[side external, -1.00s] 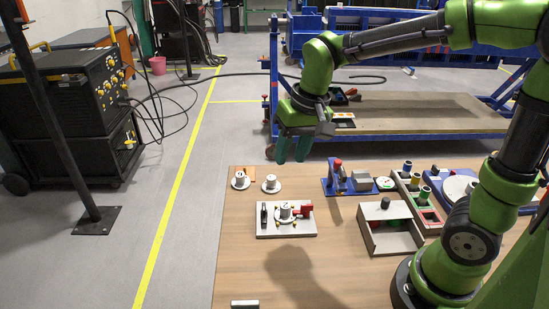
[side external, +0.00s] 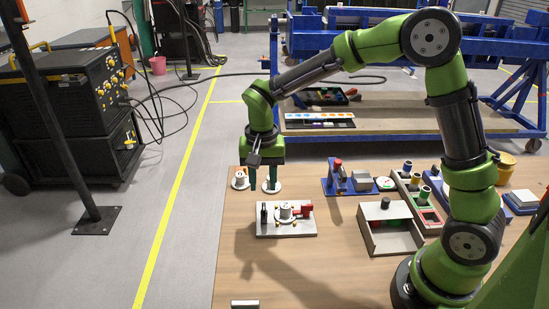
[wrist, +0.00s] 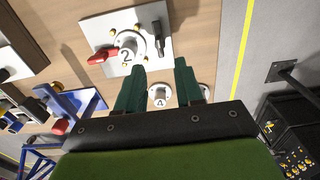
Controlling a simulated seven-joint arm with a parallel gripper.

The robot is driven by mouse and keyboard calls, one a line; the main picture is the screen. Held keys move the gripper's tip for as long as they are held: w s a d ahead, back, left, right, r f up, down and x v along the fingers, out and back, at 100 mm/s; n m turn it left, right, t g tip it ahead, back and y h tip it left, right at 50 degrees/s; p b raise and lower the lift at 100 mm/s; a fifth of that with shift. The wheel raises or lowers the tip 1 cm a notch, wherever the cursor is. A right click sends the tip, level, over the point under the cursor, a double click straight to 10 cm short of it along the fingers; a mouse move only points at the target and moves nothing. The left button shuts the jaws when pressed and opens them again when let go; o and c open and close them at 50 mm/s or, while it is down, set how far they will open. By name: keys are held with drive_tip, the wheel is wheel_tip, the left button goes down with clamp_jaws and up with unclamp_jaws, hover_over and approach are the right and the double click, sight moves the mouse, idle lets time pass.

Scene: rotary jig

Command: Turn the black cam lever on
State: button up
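The black cam lever (side external: 264,213) stands upright at the left end of a grey jig plate (side external: 287,230). In the wrist view the lever (wrist: 157,39) is on the right side of the plate (wrist: 95,28). A white round part marked 2 (wrist: 128,50) sits mid-plate, with a red lever (side external: 307,209) on its other side. My gripper (side external: 262,186) points down, open and empty, behind the jig in the side view. In the wrist view its green fingers (wrist: 160,85) are apart, with a white part marked 4 (wrist: 160,97) showing between them, and do not touch the lever.
A white flanged part (side external: 240,180) stands by the table's back left. A blue fixture (side external: 345,186), an open grey box (side external: 390,211) and a tray of coloured parts (side external: 430,217) stand to the right. The table front (side external: 300,275) is mostly clear.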

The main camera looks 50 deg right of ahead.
sight(264, 206)
wheel_tip(264, 206, down, 7)
drive_tip(key=shift+f, duration=0.2)
clamp_jaws()
idle(0.3)
